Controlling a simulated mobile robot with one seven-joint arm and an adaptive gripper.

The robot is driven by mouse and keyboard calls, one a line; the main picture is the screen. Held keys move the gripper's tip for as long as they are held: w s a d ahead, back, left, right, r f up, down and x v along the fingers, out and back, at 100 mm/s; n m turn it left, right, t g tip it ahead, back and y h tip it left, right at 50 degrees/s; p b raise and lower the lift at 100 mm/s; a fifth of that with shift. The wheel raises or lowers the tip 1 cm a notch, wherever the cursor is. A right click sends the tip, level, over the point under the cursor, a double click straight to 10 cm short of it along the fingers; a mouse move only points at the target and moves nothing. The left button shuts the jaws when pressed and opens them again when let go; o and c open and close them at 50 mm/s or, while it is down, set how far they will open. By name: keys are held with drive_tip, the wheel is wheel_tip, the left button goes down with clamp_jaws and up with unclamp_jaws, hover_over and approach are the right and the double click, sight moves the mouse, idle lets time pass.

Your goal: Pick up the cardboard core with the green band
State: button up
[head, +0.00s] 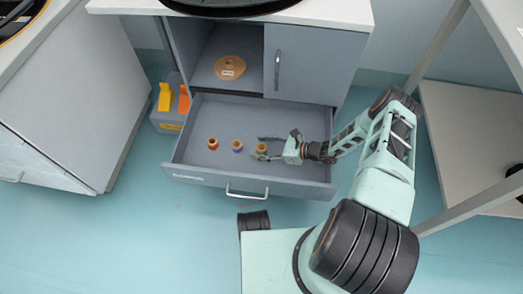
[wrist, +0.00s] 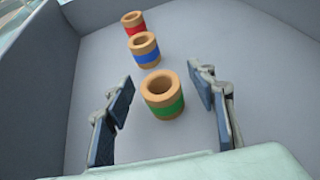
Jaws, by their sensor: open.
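The cardboard core with the green band (wrist: 163,95) stands upright in the open drawer, between the two open fingers of my gripper (wrist: 160,110), with a gap on each side. In the head view the same core (head: 262,148) is the rightmost of three, and my gripper (head: 266,147) reaches in from the right around it. A core with a blue band (wrist: 144,48) stands just beyond it, and a core with a red band (wrist: 133,23) stands beyond that. They also show in the head view, the blue-banded one (head: 237,145) in the middle and the red-banded one (head: 213,143) at left.
The open drawer (head: 190,176) has low walls around the cores; its left floor is clear. A brown disc (head: 230,67) lies on the cabinet shelf above. A bin with yellow and orange items (head: 170,122) stands left of the drawer. A table frame (head: 440,45) stands at right.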

drive_tip(key=c, duration=1.1)
drive_tip(key=shift+o, duration=0.2)
